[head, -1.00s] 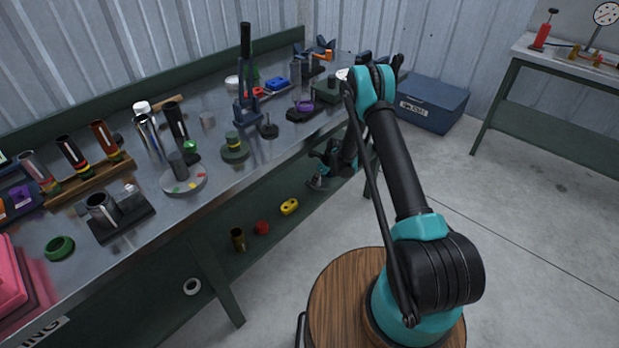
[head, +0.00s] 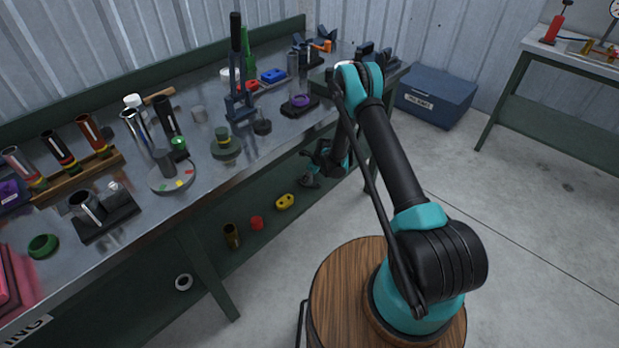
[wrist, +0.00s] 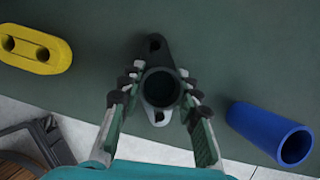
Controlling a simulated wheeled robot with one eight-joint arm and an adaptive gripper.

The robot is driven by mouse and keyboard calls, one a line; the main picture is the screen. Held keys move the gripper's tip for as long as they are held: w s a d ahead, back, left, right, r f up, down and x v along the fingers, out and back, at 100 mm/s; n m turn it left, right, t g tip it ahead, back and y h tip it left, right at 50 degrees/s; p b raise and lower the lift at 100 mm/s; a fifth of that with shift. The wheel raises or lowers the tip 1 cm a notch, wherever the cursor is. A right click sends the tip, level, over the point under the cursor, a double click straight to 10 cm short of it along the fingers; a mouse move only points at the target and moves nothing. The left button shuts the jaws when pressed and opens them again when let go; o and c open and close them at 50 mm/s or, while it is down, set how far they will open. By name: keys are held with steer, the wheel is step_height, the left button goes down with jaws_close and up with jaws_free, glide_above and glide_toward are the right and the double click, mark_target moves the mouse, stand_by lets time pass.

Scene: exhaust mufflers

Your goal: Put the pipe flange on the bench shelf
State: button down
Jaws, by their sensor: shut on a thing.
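The pipe flange (wrist: 151,113) is a dark grey ring with two eared bolt holes. In the wrist view it sits between the fingers of my gripper (wrist: 160,92), which is shut on it. The bench shelf (wrist: 230,50) is the dark green surface below the flange; its front edge crosses the lower part of that view. In the head view my gripper (head: 312,173) is low beside the bench, at the right part of the shelf (head: 262,238), and the flange is small there. I cannot tell whether the flange touches the shelf.
On the shelf, a yellow two-hole part (wrist: 35,48) lies left of the flange and a blue tube (wrist: 268,131) lies to the right. A red part (head: 257,223), a brown tube (head: 232,236) and a white ring (head: 184,282) are farther left. The benchtop (head: 205,210) above is crowded.

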steer(key=shift+f, duration=0.1)
steer(key=c, duration=1.1)
jaws_free()
steer(key=v, duration=1.2)
